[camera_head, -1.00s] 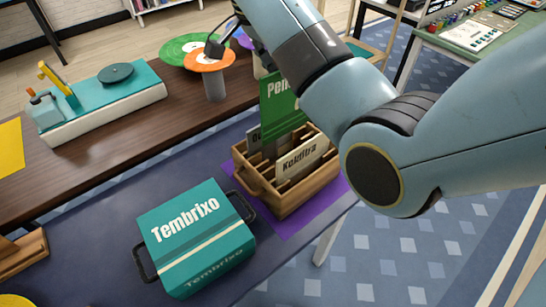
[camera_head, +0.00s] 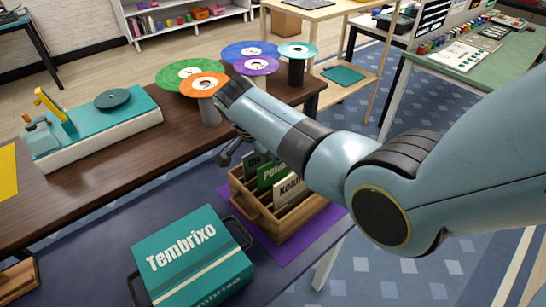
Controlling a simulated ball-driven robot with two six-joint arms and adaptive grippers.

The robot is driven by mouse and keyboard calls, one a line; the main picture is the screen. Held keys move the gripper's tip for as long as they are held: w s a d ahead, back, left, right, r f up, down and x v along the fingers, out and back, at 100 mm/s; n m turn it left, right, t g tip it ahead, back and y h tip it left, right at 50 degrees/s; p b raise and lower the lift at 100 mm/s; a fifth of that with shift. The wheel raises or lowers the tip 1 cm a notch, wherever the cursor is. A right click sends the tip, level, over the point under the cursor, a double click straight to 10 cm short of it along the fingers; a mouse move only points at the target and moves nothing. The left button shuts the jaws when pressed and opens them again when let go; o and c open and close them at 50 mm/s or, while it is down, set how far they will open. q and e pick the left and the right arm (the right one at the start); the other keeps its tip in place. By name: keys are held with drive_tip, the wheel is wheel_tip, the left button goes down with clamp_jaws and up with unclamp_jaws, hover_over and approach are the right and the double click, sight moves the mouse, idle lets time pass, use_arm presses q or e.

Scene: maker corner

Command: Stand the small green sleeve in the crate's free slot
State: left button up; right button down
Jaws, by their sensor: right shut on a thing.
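The small green sleeve (camera_head: 270,176) with white lettering stands in the wooden crate (camera_head: 262,217), between a dark sleeve (camera_head: 256,159) behind and a pale sleeve (camera_head: 289,188) in front. Its lower part is hidden by the crate and its right side by my arm. My right gripper (camera_head: 236,154) is low at the crate's back left, shut on the green sleeve; the contact itself is mostly hidden. Whether the sleeve rests on the crate floor cannot be seen. My left gripper is not in view.
The crate stands on a purple mat (camera_head: 293,254). A teal Tembrixo box (camera_head: 195,261) is at its front left. Behind, discs on stands, including an orange one (camera_head: 204,85), and a teal record player (camera_head: 98,130) are on the brown table.

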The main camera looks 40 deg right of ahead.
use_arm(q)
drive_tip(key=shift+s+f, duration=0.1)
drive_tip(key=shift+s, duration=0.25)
use_arm(e)
drive_tip(key=shift+f, duration=0.15)
drive_tip(key=c, duration=1.5)
unclamp_jaws()
drive_tip(key=shift+o, duration=0.2)
drive_tip(key=v, duration=1.2)
